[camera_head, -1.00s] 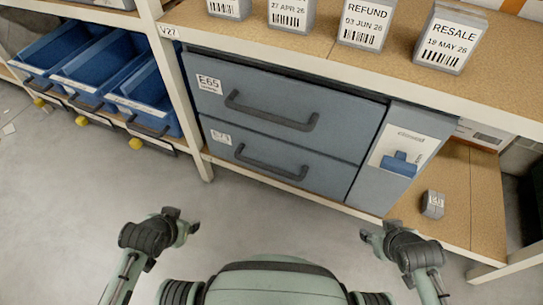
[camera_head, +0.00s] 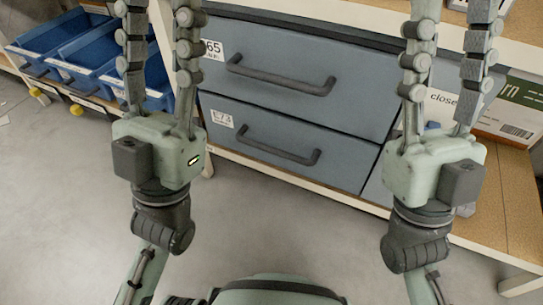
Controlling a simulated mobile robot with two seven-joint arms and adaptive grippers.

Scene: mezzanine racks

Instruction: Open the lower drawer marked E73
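The lower drawer (camera_head: 300,165) is grey-blue, with a label (camera_head: 222,118) that reads E73 and a dark bar handle (camera_head: 277,150). It is shut in its cabinet. Above it the upper drawer (camera_head: 300,50), its label partly hidden and ending in 65, is also shut. My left gripper (camera_head: 160,20) is raised at the left, its fingers spread apart and empty, in front of the cabinet's left edge. My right gripper (camera_head: 450,25) is raised at the right, fingers spread and empty, in front of the cabinet's right part. Neither touches the E73 handle.
Blue bins (camera_head: 75,50) sit on a rack at the left. A narrow panel right of the drawers carries a partly hidden card (camera_head: 441,103) reading "close". A box (camera_head: 510,108) stands on the wooden shelf (camera_head: 505,200) at the right. Grey floor (camera_head: 280,225) before the drawers is clear.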

